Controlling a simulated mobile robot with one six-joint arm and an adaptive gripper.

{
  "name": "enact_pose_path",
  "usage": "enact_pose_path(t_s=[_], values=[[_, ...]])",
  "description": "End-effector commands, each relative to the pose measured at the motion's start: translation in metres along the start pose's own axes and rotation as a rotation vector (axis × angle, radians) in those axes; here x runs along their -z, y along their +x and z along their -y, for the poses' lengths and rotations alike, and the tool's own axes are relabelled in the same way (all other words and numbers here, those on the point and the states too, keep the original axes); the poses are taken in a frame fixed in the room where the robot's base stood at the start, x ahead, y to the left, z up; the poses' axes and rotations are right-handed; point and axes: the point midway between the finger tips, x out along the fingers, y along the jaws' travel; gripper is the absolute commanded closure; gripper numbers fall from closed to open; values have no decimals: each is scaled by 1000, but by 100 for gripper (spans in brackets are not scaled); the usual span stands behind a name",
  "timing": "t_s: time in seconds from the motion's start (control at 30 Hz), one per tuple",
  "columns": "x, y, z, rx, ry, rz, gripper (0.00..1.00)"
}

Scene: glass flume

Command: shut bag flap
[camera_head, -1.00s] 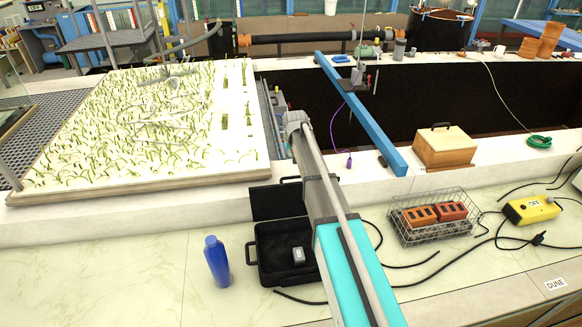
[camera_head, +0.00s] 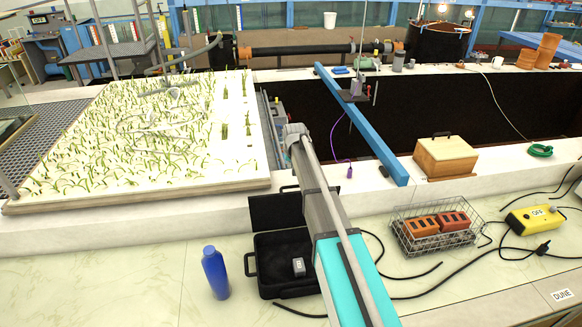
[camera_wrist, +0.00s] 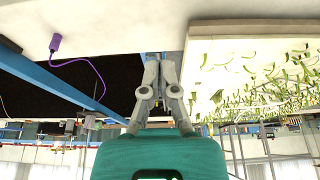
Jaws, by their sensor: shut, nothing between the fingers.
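No soft bag is plain to see. A black case (camera_head: 268,277) stands open on the pale counter in the head view, with a small grey block (camera_head: 298,266) inside. Its black flap or lid (camera_head: 277,211) stands upright at the back, against the white ledge. My arm crosses over the case's right side and hides part of it. My gripper (camera_wrist: 159,57) shows in the wrist view, with its two grey fingers together and nothing between them. The case is not in the wrist view, and the fingertips cannot be made out in the head view.
A blue bottle (camera_head: 215,272) stands left of the case. Right of my arm are black cables, a wire basket (camera_head: 437,229) with bricks and a yellow box (camera_head: 533,219). Behind are a planted white board (camera_head: 150,130), a blue beam (camera_head: 360,125) and a wooden box (camera_head: 446,157).

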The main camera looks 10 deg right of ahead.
Motion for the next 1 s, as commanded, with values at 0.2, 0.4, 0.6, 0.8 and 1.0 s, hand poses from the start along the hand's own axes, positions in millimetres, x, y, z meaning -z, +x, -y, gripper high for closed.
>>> enact_pose_path(t_s=[0.2,0.4,0.6,0.8,1.0], values=[[-1,23,0,0,0,0,100],[-1,39,1,0,-1,0,100],[-1,55,1,0,-1,0,100],[-1,72,1,0,-1,0,100],[-18,68,1,0,-1,0,100]])
